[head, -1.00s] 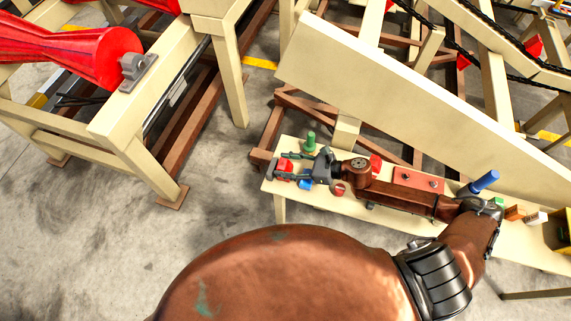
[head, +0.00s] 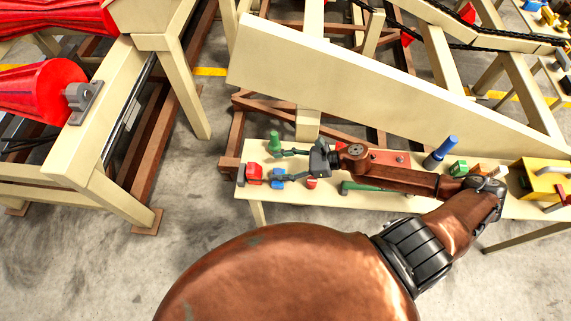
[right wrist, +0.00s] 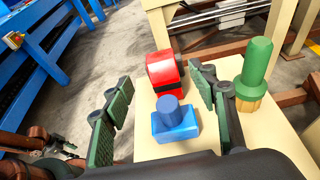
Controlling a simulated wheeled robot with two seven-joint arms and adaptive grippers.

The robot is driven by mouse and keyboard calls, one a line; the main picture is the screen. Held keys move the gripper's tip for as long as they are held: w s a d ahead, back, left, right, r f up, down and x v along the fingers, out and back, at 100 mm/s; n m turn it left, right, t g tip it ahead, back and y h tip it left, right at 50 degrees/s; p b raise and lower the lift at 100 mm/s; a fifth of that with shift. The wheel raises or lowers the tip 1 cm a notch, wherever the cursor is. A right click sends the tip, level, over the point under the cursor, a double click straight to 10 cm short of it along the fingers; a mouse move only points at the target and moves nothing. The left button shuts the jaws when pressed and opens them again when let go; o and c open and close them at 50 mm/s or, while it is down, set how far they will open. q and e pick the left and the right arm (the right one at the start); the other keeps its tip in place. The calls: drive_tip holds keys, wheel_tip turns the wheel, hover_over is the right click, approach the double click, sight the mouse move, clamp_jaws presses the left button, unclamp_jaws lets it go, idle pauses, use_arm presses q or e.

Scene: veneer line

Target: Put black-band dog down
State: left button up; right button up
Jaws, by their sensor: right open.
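A red piece with a black band (right wrist: 165,75), which fits the black-band dog, stands on the bench top in the right wrist view; it shows as a red piece (head: 254,173) at the bench's left end in the head view. My right gripper (head: 283,165) is open, with empty space between its fingers. In the right wrist view the red piece lies beyond the open fingertips (right wrist: 160,92), apart from them. Brown and dark parts at lower left of that view look like my left arm; its fingers cannot be made out.
A blue block with a round knob (right wrist: 176,122) stands just in front of the red piece. A green peg with a brass base (right wrist: 254,75) stands to the right. The bench (head: 225,190) also bears a blue peg (head: 445,148) and a yellow box (head: 545,178). A long cream beam (head: 390,100) runs behind.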

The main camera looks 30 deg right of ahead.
drive_tip(key=shift+v, duration=1.25)
